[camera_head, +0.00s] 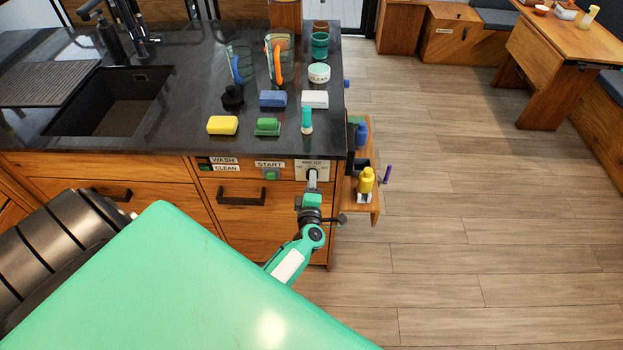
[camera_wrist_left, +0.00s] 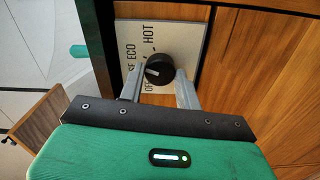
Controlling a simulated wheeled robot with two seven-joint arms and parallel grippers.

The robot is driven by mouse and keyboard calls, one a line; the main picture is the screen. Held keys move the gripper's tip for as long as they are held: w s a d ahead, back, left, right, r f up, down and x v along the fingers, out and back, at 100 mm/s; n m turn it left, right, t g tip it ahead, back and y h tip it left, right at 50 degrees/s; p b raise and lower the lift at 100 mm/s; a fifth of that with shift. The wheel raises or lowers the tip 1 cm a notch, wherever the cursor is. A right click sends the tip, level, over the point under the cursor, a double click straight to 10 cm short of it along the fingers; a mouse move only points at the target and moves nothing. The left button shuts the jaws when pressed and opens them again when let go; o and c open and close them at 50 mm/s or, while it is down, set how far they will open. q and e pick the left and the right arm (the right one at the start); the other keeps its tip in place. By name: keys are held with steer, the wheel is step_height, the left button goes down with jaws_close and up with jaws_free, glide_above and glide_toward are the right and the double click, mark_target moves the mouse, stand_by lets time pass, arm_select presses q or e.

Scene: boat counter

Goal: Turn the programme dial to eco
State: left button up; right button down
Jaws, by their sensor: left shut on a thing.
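The programme dial (camera_wrist_left: 158,68) is a round black knob with a white pointer mark. It sits on a pale label plate (camera_wrist_left: 185,40) printed with words including ECO and HOT. The mark points toward the left of the wrist picture; I cannot tell exactly which word it lines up with. My left gripper (camera_head: 312,182) is at the plate on the counter front in the head view, hiding most of the dial there. In the wrist view its two grey fingers stand on either side of the dial, shut on it. My right gripper is not in view.
The START button (camera_head: 270,174) and the WASH/CLEAN labels (camera_head: 224,163) are left of the plate. A drawer handle (camera_head: 241,196) is below. A side shelf with a yellow bottle (camera_head: 366,180) stands close right. Sponges, brushes and jugs stand on the dark counter (camera_head: 190,100) above. The floor right is clear.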

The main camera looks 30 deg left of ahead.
arm_select(q)
steer(key=shift+d+m, duration=0.1)
steer(key=shift+m, duration=0.3)
steer(key=o, duration=1)
steer(key=b+v, duration=0.2)
steer(key=v, duration=1.1)
steer(key=shift+s+b, duration=0.35)
steer(key=shift+s, duration=0.05)
steer(key=shift+d, duration=0.1)
